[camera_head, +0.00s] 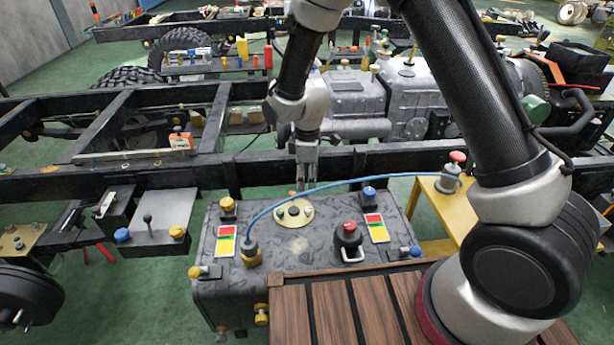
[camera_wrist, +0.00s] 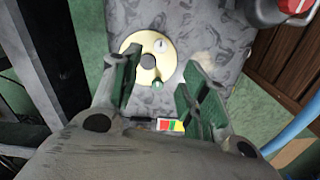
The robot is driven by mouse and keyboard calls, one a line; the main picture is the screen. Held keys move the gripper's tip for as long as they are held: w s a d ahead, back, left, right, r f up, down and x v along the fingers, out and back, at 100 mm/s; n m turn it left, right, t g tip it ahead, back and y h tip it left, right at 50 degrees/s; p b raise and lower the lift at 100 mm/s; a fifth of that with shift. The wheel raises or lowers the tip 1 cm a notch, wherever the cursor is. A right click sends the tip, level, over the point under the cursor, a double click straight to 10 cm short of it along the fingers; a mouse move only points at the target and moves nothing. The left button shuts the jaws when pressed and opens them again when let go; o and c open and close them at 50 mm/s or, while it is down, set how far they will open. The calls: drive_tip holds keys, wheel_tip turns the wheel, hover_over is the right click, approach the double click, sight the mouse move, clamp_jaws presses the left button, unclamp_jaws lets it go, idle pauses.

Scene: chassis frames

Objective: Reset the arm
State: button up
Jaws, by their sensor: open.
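My arm reaches in from the right in the head view, with its wrist bent downward. My gripper (camera_head: 305,178) points down above the back edge of a grey mottled tank (camera_head: 318,248). In the wrist view my gripper (camera_wrist: 172,98) has its two green-padded fingers apart with nothing between them. A round brass plate (camera_wrist: 148,62) on the tank lies just beyond the fingertips; the same brass plate (camera_head: 294,212) shows in the head view below the gripper. I cannot tell the exact gap between fingertips and tank.
A blue hose (camera_head: 345,183) arches from the tank to a yellow stand (camera_head: 447,207), passing close to my gripper. A red-topped fitting (camera_head: 348,237) stands on the tank. Black chassis rails (camera_head: 110,182) run behind. A slatted wooden surface (camera_head: 345,315) is in front.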

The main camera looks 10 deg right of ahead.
drive_tip(key=s+d+r+m+t, duration=0.2)
drive_tip(key=s+d+r+m, duration=0.5)
drive_tip(key=s+d+r, duration=0.5)
drive_tip(key=s+d+r+m+t, duration=0.2)
drive_tip(key=s+d+r+m, duration=0.6)
drive_tip(key=s+d+r, duration=0.4)
drive_tip(key=d+r, duration=0.5)
drive_tip(key=r, duration=0.2)
drive_tip(key=shift+r+m, duration=0.3)
drive_tip(key=shift+r, duration=0.1)
